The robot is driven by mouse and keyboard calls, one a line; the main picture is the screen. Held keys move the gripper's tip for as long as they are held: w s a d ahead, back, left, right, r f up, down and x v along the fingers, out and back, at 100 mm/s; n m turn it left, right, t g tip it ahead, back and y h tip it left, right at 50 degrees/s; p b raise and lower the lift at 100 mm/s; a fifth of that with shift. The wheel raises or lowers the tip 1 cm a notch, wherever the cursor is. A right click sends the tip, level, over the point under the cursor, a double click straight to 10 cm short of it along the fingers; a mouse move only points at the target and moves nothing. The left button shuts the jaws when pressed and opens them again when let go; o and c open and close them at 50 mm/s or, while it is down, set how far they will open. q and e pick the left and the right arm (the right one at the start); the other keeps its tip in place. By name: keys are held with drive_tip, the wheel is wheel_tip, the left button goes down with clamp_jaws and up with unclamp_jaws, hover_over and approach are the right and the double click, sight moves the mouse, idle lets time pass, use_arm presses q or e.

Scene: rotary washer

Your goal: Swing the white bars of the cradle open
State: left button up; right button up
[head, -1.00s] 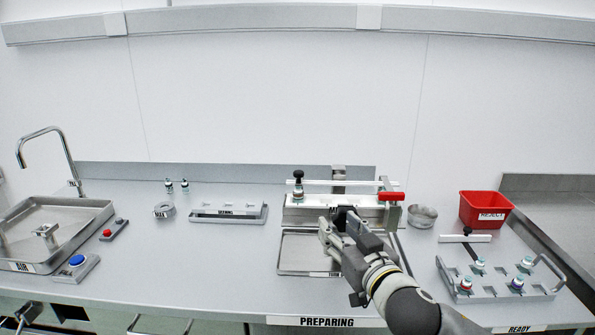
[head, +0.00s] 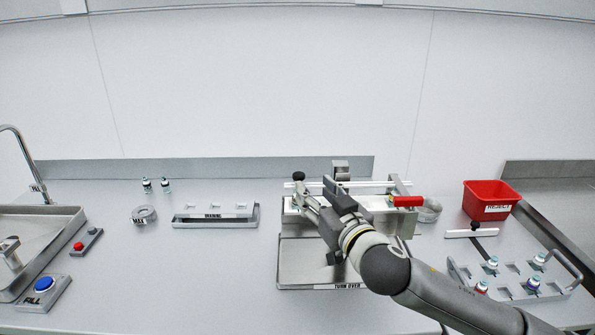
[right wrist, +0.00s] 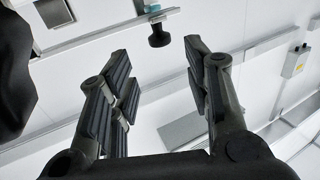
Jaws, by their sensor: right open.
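The cradle (head: 375,215) is a metal holder at the back of the steel tray labelled TURN OVER. Its white bars (head: 372,184) run level across the top. A red handle (head: 407,201) is at its right end and a black knob (head: 298,177) at its left. The knob (right wrist: 160,38) also shows in the right wrist view, beyond the fingers. My right gripper (head: 322,198) is open in front of the cradle's left half and hides part of it. In the right wrist view the space between its fingers (right wrist: 160,85) is empty. My left gripper is out of view.
The TURN OVER tray (head: 292,270) lies below my right arm. A red reject bin (head: 490,197) and a vial rack (head: 515,285) stand right. A low metal stand (head: 215,220), a ring (head: 144,214) and two vials are left. The counter between is clear.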

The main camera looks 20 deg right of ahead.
sight(301, 177)
drive_tip(key=w, duration=0.2)
drive_tip(key=w+p, duration=0.1)
drive_tip(key=w, duration=0.2)
drive_tip(key=w+a, duration=0.1)
drive_tip(key=w, duration=0.1)
drive_tip(key=shift+w+p, duration=0.35)
drive_tip(key=shift+p, duration=0.05)
drive_tip(key=shift+w, duration=0.7)
drive_tip(key=shift+c, duration=0.6)
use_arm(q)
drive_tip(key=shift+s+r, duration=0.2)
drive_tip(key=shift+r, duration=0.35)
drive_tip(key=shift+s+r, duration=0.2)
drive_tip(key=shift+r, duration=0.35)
use_arm(e)
drive_tip(key=shift+f, duration=0.1)
clamp_jaws()
